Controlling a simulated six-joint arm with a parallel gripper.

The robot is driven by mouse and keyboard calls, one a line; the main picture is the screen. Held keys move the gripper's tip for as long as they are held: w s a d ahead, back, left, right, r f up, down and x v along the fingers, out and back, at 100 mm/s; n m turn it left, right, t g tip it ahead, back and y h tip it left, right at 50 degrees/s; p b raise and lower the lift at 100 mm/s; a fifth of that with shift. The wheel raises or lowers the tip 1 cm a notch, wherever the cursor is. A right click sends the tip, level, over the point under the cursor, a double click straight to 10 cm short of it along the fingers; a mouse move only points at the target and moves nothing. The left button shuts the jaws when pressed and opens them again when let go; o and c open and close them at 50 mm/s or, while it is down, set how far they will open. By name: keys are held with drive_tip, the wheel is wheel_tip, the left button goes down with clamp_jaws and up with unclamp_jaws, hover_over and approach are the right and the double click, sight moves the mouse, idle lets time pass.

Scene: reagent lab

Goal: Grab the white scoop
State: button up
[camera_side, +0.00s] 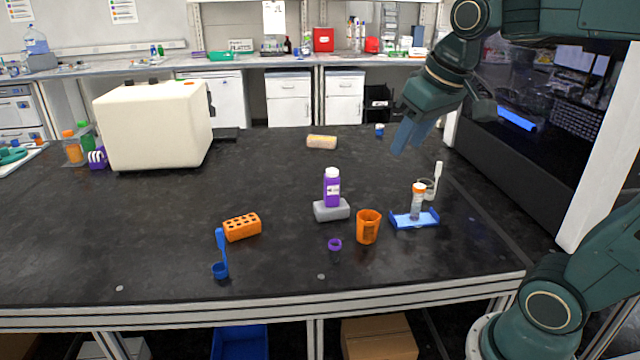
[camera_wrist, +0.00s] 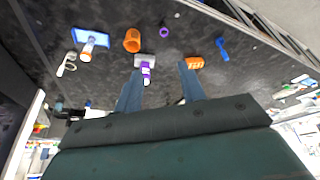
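The white scoop (camera_side: 437,175) stands with its handle up at the right of the table, just behind the blue tray. In the wrist view the white scoop (camera_wrist: 67,64) shows at the upper left, beside the tray. My gripper (camera_side: 407,140) hangs in the air above the table, behind and to the left of the scoop in the side view. In the wrist view my gripper (camera_wrist: 160,68) has its two blue fingers spread apart with nothing held between them. The scoop's bowl is partly hidden in the side view by the bottle on the tray.
The blue tray (camera_side: 402,222) holds an orange-capped bottle (camera_side: 417,203) close to the scoop. A dark cabinet bounds the right.

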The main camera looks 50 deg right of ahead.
drive_tip(key=w+d+r+m+g, duration=0.1)
drive_tip(key=w+d+r+m, duration=0.15)
drive_tip(key=w+d, duration=0.75)
drive_tip(key=m+g+y, duration=0.1)
drive_tip(key=m+g, duration=0.2)
drive_tip(key=m, duration=0.3)
approach(440, 162)
drive_tip(key=shift+w+a+f, duration=0.2)
drive_tip(key=shift+a, duration=0.05)
drive_tip(key=shift+s+d+f, duration=0.15)
drive_tip(key=shift+d, duration=0.05)
drive_tip(key=shift+f, duration=0.1)
drive_tip(key=shift+f, duration=4.2)
